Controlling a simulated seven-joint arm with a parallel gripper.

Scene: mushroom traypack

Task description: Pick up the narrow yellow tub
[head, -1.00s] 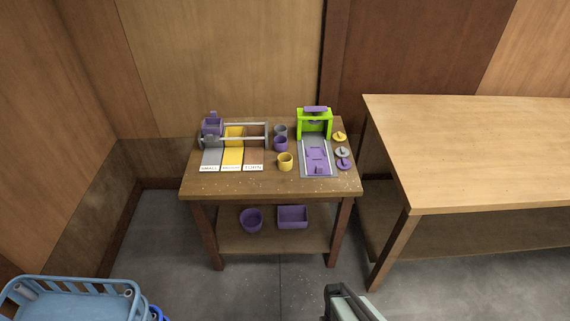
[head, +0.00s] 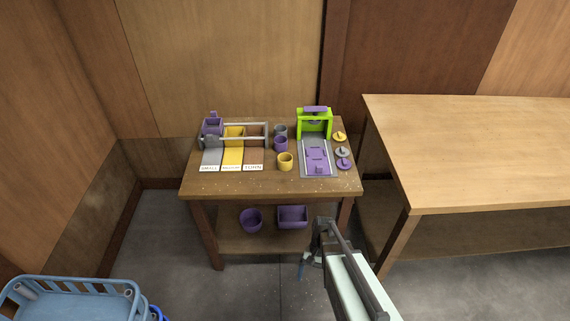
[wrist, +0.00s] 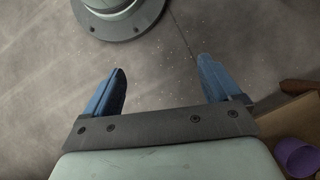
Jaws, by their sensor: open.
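A small round yellow tub (head: 285,161) stands upright on the small wooden table, near the middle of its front half. It looks open at the top and empty. It is not visible in the wrist view. My gripper (head: 307,266) is in front of the table and lower than its top, apart from the tub. In the wrist view my gripper (wrist: 161,88) has its two blue fingers spread wide, with only grey floor between them.
A purple tub (head: 281,144) and a grey tub (head: 280,131) stand behind the yellow one. A green press (head: 314,124) is to its right, a sloped sorting rack (head: 232,150) to its left. The lower shelf (head: 272,241) holds a purple pot (head: 251,219) and box (head: 292,216).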

